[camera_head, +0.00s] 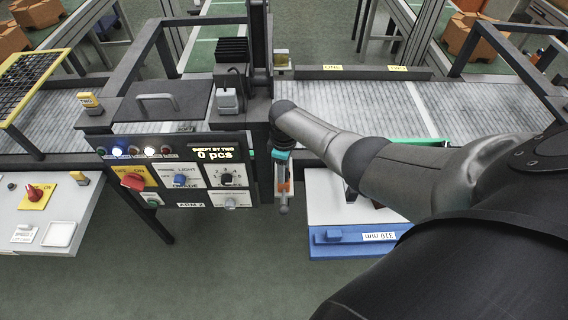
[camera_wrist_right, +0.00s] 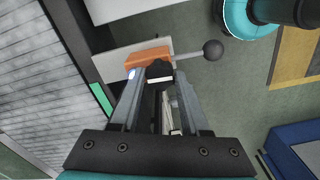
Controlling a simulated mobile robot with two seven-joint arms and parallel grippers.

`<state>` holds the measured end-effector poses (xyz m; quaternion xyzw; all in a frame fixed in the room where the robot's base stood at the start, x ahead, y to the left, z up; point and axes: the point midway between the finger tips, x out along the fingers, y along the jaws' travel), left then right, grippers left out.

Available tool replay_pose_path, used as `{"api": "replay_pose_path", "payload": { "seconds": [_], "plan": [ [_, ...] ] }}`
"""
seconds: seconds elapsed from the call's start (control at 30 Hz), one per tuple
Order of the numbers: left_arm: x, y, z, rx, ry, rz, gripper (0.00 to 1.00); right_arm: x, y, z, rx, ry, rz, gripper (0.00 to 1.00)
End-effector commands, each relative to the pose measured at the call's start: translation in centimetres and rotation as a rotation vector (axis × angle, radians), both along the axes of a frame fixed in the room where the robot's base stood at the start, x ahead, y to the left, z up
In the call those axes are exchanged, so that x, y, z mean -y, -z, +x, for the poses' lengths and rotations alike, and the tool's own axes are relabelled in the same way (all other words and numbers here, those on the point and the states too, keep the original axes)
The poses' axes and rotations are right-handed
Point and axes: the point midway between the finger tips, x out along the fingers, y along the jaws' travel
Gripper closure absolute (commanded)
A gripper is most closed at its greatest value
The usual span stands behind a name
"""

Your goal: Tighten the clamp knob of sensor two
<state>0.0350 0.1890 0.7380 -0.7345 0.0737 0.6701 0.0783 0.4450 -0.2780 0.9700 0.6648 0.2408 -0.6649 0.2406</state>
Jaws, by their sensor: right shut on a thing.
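My right gripper (camera_head: 283,182) hangs beside the control panel in the head view, its arm reaching in from the right. In the right wrist view the gripper's fingers (camera_wrist_right: 157,76) close together at an orange block (camera_wrist_right: 148,57). A grey rod with a dark ball end (camera_wrist_right: 212,50) sticks out from the block to the right. The orange block also shows in the head view (camera_head: 288,187), small, at the fingertips. I cannot tell whether this block and rod are sensor two's clamp knob. Yellow tags ONE (camera_head: 333,68) and TWO (camera_head: 397,69) sit on the conveyor's far rail. My left gripper is out of view.
The control panel (camera_head: 207,196) with knobs and lamps is just left of my gripper; its display reads 0 pcs. The conveyor (camera_head: 375,100) runs behind. A side table (camera_head: 75,215) stands left.

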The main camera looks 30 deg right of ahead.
Motion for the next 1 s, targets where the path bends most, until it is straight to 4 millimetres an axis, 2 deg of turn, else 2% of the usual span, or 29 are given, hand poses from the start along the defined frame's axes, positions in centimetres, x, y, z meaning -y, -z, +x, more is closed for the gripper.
{"api": "replay_pose_path", "payload": {
  "seconds": [0.2, 0.5, 1.0],
  "plan": [
    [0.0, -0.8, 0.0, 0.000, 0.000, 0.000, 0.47, 0.0, -0.1, 0.0, -0.001, 0.179, 0.000, 1.00],
    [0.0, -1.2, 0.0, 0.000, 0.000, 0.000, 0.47, 0.0, -0.1, 0.0, 0.000, 0.343, -0.001, 1.00],
    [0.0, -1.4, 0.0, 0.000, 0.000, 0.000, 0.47, 0.0, 0.0, 0.0, -0.001, 0.409, -0.001, 1.00]
  ]
}}
